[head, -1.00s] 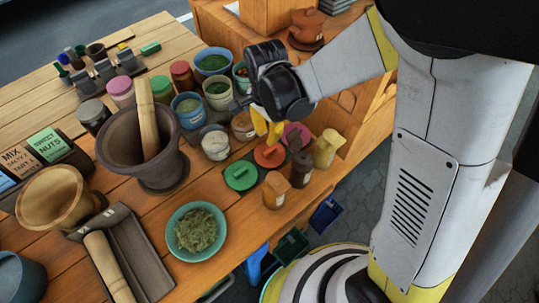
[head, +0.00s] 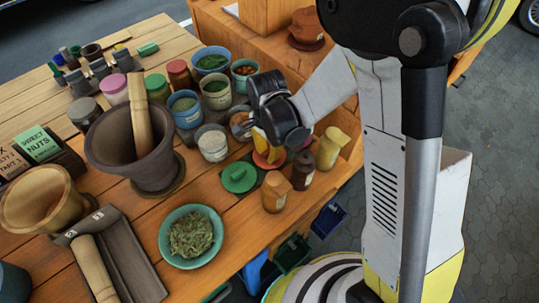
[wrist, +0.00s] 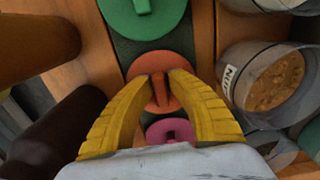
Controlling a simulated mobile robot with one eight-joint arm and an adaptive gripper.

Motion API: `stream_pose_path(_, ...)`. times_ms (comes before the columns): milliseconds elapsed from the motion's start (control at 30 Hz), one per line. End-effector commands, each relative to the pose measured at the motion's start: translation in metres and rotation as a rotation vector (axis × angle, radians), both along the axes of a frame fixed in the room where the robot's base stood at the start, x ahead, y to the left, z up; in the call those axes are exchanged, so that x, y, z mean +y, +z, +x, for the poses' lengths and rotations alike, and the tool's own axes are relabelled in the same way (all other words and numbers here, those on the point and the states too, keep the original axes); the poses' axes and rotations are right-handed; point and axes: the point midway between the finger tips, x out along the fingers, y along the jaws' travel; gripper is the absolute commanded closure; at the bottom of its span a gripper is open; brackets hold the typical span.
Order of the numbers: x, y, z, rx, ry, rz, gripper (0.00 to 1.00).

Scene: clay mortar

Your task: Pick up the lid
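The orange lid (wrist: 170,65) is a round disc with a raised bar handle, lying flat between a green lid (wrist: 146,18) and a pink lid (wrist: 169,129). In the wrist view, the yellow fingertips of my gripper (wrist: 160,85) are close together on either side of the orange lid's handle and appear shut on it. In the head view, my gripper (head: 262,145) covers much of the orange lid (head: 267,159). The green lid (head: 239,177) is clear to its left. The pink lid is mostly hidden behind my gripper there.
Brown bottles (head: 276,191) and a yellow bottle (head: 330,148) stand close on the right, near the table edge. A glass jar (wrist: 265,80) stands on the other side. A teal bowl of herbs (head: 193,235) and a large mortar (head: 135,150) are farther left.

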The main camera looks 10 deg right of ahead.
Motion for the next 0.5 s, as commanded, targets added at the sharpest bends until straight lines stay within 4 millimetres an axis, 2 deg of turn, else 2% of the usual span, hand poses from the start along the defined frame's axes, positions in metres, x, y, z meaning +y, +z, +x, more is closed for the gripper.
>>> stream_pose_path(33,0.0000,0.0003,0.0000,0.000,0.000,0.000,0.93)
stream_pose_path(67,0.0001,0.0003,-0.0001,0.000,0.000,0.000,1.00)
stream_pose_path(500,0.0000,0.0053,-0.0002,0.000,0.000,0.000,1.00)
